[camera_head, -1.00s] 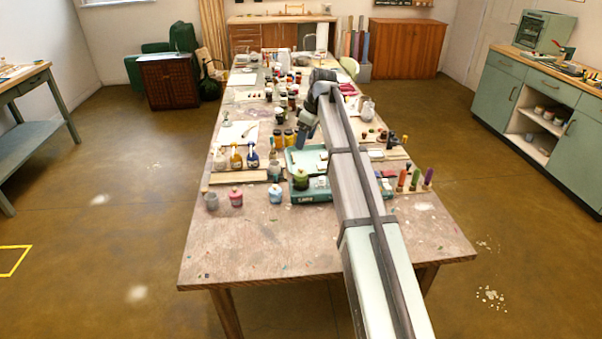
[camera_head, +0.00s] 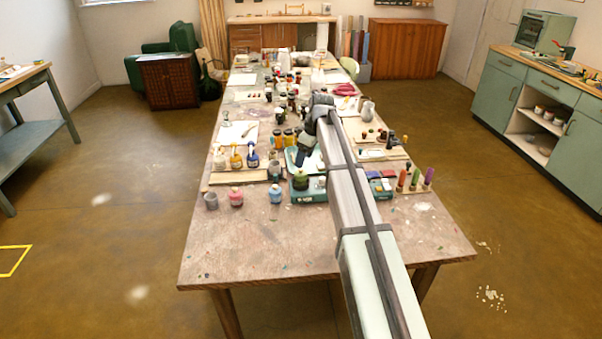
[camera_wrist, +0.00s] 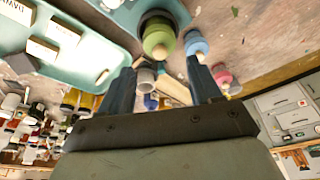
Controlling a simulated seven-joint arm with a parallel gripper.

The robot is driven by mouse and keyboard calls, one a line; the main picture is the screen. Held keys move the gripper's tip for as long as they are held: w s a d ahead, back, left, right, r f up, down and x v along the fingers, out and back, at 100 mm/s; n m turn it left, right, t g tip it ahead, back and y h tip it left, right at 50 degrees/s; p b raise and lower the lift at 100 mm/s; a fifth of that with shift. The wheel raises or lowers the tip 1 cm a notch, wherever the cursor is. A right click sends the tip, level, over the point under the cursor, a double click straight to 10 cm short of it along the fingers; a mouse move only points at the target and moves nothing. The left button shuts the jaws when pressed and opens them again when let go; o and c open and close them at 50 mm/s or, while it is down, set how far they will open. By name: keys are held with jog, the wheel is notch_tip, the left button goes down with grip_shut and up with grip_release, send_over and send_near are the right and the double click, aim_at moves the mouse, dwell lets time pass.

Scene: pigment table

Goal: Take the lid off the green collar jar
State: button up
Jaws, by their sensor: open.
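The green collar jar (camera_head: 301,181) stands on the left part of a teal box or tray (camera_head: 309,196) near the front of the table. In the wrist view the jar (camera_wrist: 158,36) shows a dark body, a green band and a pale knob on its lid, which is on. My gripper (camera_head: 303,158) is just behind and above the jar in the head view. In the wrist view my gripper (camera_wrist: 162,73) is open and empty, its two dark fingers pointing toward the jar, with the lid seen between and beyond their tips. The exact gap to the lid is unclear.
A light blue jar (camera_head: 275,195), a pink jar (camera_head: 236,197) and a grey cup (camera_head: 210,201) stand left of the green one. Bottles (camera_head: 236,158) stand behind them. Coloured tubes (camera_head: 415,179) stand at the right. The table's front is clear.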

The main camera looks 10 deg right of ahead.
aim_at(301, 171)
jog(key=x, duration=0.5)
jog(key=shift+s+d, duration=0.15)
jog(key=shift+s, duration=0.05)
